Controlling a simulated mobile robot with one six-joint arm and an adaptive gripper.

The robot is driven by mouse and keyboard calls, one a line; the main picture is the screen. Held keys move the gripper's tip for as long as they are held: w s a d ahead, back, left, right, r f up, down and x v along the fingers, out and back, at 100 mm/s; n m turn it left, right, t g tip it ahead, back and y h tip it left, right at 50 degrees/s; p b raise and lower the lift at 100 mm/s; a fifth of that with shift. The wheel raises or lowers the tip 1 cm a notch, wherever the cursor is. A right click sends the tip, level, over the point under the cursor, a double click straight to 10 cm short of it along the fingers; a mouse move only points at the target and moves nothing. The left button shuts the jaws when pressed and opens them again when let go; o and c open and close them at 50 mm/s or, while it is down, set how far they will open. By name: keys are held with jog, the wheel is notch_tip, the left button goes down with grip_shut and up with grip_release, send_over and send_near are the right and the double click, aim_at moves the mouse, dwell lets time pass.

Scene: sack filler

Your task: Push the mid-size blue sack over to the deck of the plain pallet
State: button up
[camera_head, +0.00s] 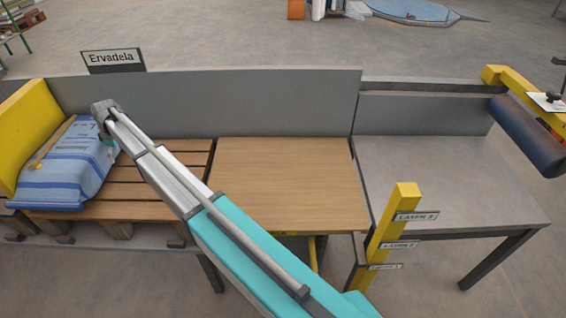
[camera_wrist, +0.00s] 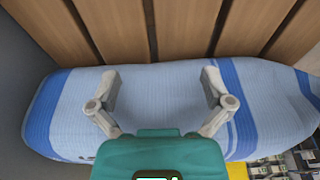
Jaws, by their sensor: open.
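The blue sack (camera_head: 62,182), light blue with darker bands, lies at the far left in the head view, against a yellow panel. It also fills the middle of the wrist view (camera_wrist: 160,105). A slatted wooden pallet (camera_head: 130,210) lies beside and partly under the sack's right side; its slats (camera_wrist: 180,30) run away from the sack in the wrist view. How much of the sack rests on it I cannot tell. My gripper (camera_wrist: 160,80) is open, its two fingers apart over the sack; contact is unclear. In the head view my arm partly hides the sack's right end and the pallet.
The yellow panel (camera_head: 28,125) stands left of the sack, with a tan stick (camera_head: 52,142) lying across the sack's top. A smooth wooden board (camera_head: 285,180) lies right of the pallet. A grey backboard (camera_head: 240,100) runs behind. A yellow labelled post (camera_head: 405,200) stands at right.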

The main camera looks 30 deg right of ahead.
jog(key=shift+r, duration=0.1)
dwell(0.3)
jog(key=w+a+p+v, duration=0.1)
jog(key=a+p+v, duration=0.1)
jog(key=p+v, duration=1.2)
jog(key=shift+w+a+r+p, duration=0.15)
jog(key=shift+w+r+p, duration=0.15)
jog(key=shift+r, duration=0.05)
dwell(0.4)
jog(key=s+d+r+m+p, duration=0.3)
jog(key=s+d, duration=0.4)
jog(key=s, duration=0.7)
jog(key=s+d+r+m+g+h+p, duration=0.1)
jog(key=s+d+r+m+p, duration=0.2)
jog(key=s+d, duration=0.5)
jog(key=s+d+r+m+h+p, duration=0.1)
jog(key=s+d+r+m+p, duration=0.2)
jog(key=s, duration=1.7)
jog(key=d+m, duration=0.2)
jog(key=d, duration=0.2)
jog(key=shift+d+r+p, duration=0.15)
jog(key=shift+d+p, duration=0.15)
jog(key=shift+p, duration=0.05)
